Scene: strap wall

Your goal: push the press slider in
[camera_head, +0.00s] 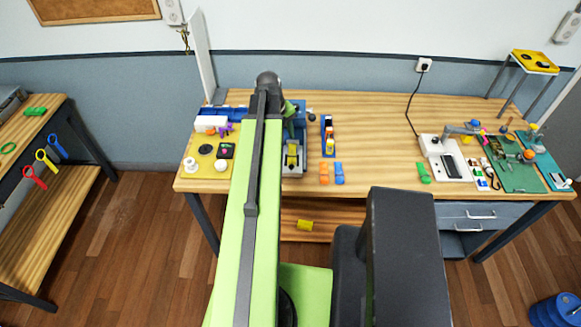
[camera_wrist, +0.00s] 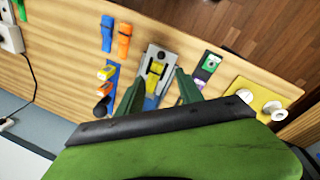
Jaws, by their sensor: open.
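A press-like fixture with a grey base (camera_head: 294,169) and a yellow part (camera_head: 292,153) stands on the workbench, just right of my arm in the head view. In the wrist view the grey plate (camera_wrist: 160,54) and the yellow part (camera_wrist: 156,70) lie between and beyond my fingers. The yellow part looks like the slider, but I cannot tell for sure. My gripper (camera_wrist: 159,77) is open, with its two green fingers spread either side of the fixture and nothing held. Whether a finger touches it cannot be told. In the head view my arm hides most of the gripper.
A blue tray (camera_head: 328,122) with small coloured items stands right of the fixture. Orange (camera_head: 324,173) and blue (camera_head: 339,174) pieces lie in front of it. A yellow plate (camera_head: 205,150) with white knobs is to the left. The bench middle is clear.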

